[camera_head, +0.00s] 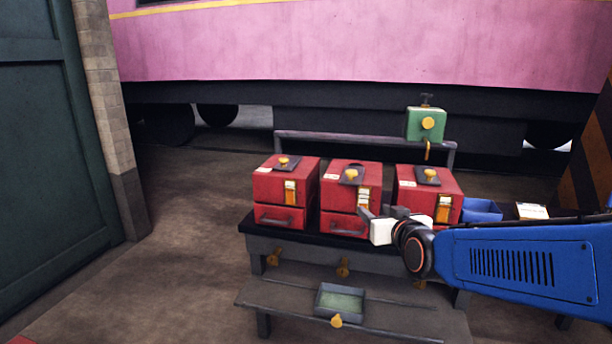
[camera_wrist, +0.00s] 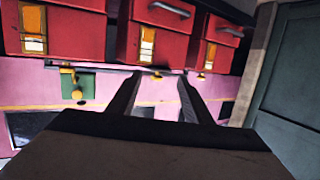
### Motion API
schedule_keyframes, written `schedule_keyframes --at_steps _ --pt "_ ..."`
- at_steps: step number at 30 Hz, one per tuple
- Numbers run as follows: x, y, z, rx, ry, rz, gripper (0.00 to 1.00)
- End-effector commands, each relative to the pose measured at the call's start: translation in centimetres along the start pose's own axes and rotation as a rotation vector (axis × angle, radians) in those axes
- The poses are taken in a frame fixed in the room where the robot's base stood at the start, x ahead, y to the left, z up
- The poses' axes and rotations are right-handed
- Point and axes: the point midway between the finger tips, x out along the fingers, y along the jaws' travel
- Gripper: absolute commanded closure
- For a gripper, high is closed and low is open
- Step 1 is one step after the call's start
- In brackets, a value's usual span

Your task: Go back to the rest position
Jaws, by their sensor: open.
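My gripper (camera_head: 376,213) is at the end of my blue arm, in front of the middle and right red boxes in the head view. In the wrist view its two dark fingers (camera_wrist: 158,84) stand apart with nothing seen between them. The left red box (camera_head: 272,187), the middle red box (camera_head: 338,188) and the right red box (camera_head: 428,183) stand in a row on a dark bench. Each has a yellow knob on top and a yellow latch in front. My gripper hides part of the middle and right boxes' lower fronts. The wrist view is upside down.
A green box (camera_head: 426,125) with a yellow knob is mounted above the bench's back rail. A small tray (camera_head: 341,300) lies on the lower step (camera_head: 265,294). A blue bin (camera_head: 482,210) is right of the boxes. A green door (camera_head: 40,160) is left; open floor lies beside it.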

Motion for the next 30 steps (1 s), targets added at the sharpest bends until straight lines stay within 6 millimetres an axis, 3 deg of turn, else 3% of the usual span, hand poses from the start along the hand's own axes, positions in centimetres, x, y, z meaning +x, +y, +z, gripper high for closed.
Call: schedule_keyframes --at_steps 11,21,25,30 --pt "-9.8 1.9 7.9 0.015 -0.421 0.003 0.54" --pt "-21.5 3.5 14.8 0.041 -0.793 0.057 0.54" --pt "-24.8 3.8 16.3 0.050 -0.886 0.075 0.54" --pt "-26.7 3.9 17.1 0.056 -0.940 0.088 0.54"
